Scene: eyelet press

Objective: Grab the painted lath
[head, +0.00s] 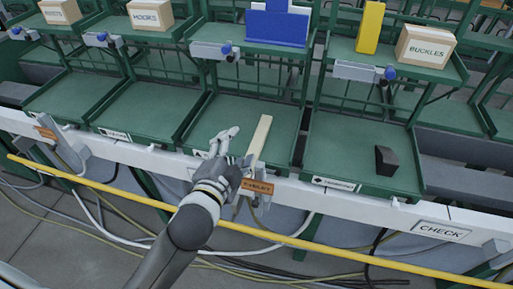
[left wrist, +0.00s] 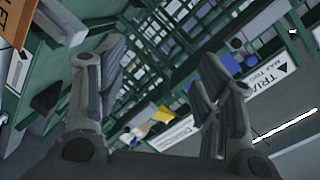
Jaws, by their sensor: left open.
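The painted lath, a pale cream bar (head: 260,136), lies in a green tray (head: 226,110) at the middle of the bench in the head view. Its near end reaches the tray's front edge, above the orange eyelet label (head: 257,187). My left gripper (head: 223,143) is just left of the lath, over the tray's front edge, with its fingers apart and nothing between them. In the left wrist view the open fingers (left wrist: 156,72) show with no lath between them. I cannot identify the lath there. My right gripper is in neither view.
A black wedge-shaped block (head: 386,160) lies in the tray to the right. Boxes marked hooks (head: 151,19) and buckles (head: 425,47), a blue block (head: 276,27) and a yellow block (head: 370,27) stand on the upper shelf. A yellow rail (head: 330,248) runs along the front.

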